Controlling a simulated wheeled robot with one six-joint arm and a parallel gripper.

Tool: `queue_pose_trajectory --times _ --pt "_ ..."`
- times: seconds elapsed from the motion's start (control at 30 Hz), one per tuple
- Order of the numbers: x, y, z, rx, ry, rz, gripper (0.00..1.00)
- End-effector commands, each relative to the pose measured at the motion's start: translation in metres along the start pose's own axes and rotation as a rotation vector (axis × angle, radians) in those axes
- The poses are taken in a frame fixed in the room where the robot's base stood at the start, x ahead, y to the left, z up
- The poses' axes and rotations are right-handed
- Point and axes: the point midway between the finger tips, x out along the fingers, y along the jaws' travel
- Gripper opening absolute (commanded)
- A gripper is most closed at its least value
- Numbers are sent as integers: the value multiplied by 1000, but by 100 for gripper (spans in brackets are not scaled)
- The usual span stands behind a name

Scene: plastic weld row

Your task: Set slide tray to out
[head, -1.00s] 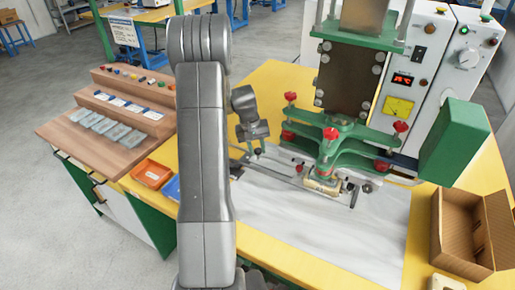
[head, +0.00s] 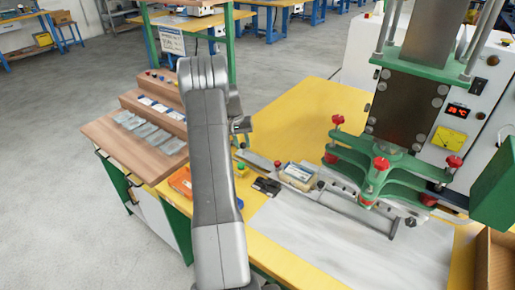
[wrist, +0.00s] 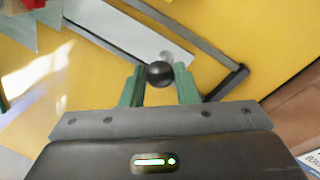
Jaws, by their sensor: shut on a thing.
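The slide tray (head: 297,178) is a light, flat carrier with a pale part on it. In the head view it lies on its rail, to the left of the green press head and clear of it. In the wrist view a black ball knob (wrist: 160,74) sits between the green fingers of my gripper (wrist: 160,82), which is shut on it. A grey plate (wrist: 120,30) extends beyond the knob in that view.
The green press head (head: 380,175) with red knobs stands to the right of the tray. A long rail (head: 345,210) runs across the yellow table (head: 300,110). An orange bin (head: 181,181) and a wooden stepped rack (head: 130,140) are at left. A cardboard box (head: 495,255) is at lower right.

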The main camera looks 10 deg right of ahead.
Motion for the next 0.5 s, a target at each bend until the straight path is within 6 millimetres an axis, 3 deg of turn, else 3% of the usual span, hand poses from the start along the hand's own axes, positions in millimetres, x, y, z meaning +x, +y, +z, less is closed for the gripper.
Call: queue_pose_trajectory --times 0.2,0.5 --pt "-8 -30 -22 -1 3 0 0" --pt "-10 -47 -33 0 3 0 0"
